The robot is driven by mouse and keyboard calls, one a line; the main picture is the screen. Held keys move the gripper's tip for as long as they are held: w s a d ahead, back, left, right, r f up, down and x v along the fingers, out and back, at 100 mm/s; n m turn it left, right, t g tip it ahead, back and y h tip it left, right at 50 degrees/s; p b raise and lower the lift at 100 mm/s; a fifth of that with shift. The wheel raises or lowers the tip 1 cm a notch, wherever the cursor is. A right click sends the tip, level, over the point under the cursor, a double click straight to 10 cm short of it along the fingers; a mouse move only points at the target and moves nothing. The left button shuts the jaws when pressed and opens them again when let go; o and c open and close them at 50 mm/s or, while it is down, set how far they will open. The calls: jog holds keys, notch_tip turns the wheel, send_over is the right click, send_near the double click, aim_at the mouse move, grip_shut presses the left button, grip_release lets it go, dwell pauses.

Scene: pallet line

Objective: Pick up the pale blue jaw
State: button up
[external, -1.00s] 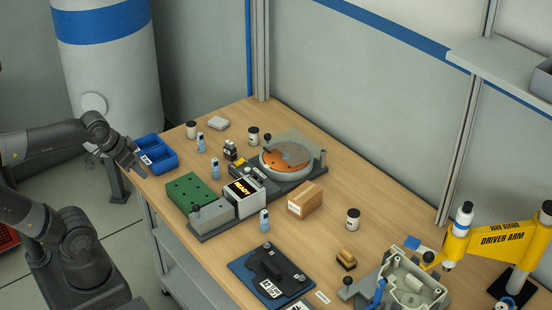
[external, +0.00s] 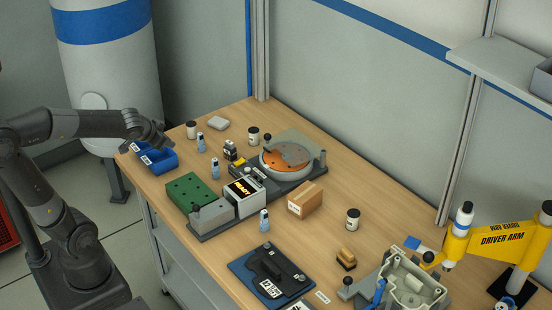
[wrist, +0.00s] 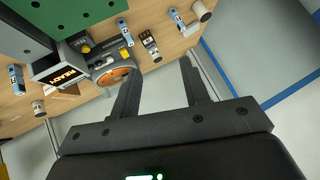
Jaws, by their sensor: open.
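Several small upright pale blue pieces with white labels stand on the table. One is at the back (external: 200,141), one is nearer the middle (external: 215,166), and one is in front of the READY box (external: 264,220). They also show at the top of the wrist view (wrist: 178,20). I cannot tell at this size whether any of them is the pale blue jaw. My gripper (external: 160,143) is over the blue bin at the table's left end, apart from these pieces. In the wrist view its two fingers are spread, with nothing between them.
The blue bin (external: 165,160) is partly hidden by my gripper. A green block (external: 192,190), a READY box (external: 244,199) and a round orange turntable (external: 286,157) fill the middle. A cardboard box (external: 307,200) and a white jar (external: 353,219) stand to the right. Bare wood lies between them.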

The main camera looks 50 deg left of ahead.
jog(key=w+a+f+m+t+h, duration=0.1)
jog(key=w+a+f, duration=0.1)
jog(key=w+f, duration=0.45)
jog(key=m+h, duration=0.2)
jog(key=h, duration=0.3)
send_near(220, 177)
notch_tip(220, 177, up, 3)
jog(key=a, duration=0.1)
jog(key=shift+x, duration=5.25)
jog(key=shift+r, duration=0.1)
jog(key=shift+c, duration=0.2)
grip_shut()
